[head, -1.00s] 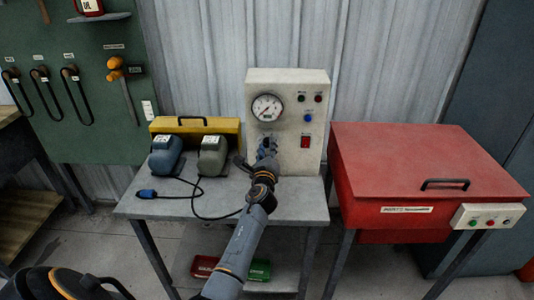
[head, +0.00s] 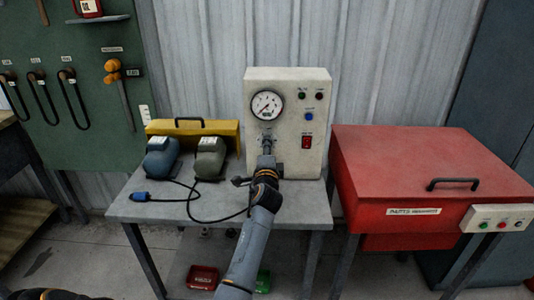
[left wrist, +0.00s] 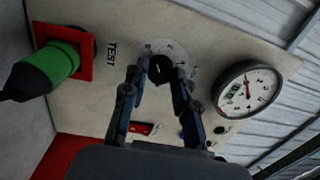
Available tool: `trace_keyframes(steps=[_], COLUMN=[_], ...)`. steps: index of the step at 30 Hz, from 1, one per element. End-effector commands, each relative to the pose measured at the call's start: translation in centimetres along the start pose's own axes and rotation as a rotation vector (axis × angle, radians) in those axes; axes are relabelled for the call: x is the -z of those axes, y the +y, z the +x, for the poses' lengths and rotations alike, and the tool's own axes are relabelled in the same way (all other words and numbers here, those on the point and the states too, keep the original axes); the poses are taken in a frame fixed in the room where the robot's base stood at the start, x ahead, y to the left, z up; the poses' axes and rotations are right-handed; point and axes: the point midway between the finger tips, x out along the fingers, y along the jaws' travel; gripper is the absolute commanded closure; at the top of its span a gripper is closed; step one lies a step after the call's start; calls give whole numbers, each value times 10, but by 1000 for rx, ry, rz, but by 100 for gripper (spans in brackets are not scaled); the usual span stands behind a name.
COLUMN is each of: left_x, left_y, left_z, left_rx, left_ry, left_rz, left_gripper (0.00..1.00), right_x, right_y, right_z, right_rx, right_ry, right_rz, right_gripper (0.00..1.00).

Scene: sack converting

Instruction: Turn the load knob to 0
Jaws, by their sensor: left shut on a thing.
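The load knob (left wrist: 160,69) is a small black knob on a pale dial plate in the left wrist view. It sits on the front of the cream test panel (head: 311,158), below the round gauge (head: 267,105). My left gripper (left wrist: 159,73) has a finger on each side of the knob and is shut on it. In the head view the left gripper (head: 267,142) reaches the panel face and hides the knob. My right gripper is not in view.
A green plug (left wrist: 57,65) sits in a red socket near the knob. A red switch (head: 306,142) and small buttons are on the panel's right. Two motors, blue (head: 161,160) and grey-green (head: 210,160), stand left on the bench. A red cabinet (head: 430,170) stands to the right.

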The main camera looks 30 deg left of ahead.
Motion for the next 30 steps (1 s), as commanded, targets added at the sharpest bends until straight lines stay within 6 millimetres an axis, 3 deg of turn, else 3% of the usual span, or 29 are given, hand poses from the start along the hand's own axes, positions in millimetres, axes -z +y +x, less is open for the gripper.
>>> trace_keyframes(steps=[12, 28, 29, 30], left_x=[0, 0, 0, 0], left_y=[2, 2, 2, 2], left_z=[0, 0, 0, 0], left_rx=[-7, -8, -8, -8], left_ry=[-10, -12, -12, -12], left_rz=[-185, -209, -209, -209], left_gripper=[100, 100, 70, 61], right_x=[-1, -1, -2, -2], right_y=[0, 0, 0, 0], right_z=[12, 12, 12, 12], right_rx=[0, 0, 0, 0], right_ry=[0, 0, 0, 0], right_rz=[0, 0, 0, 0], right_gripper=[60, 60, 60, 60])
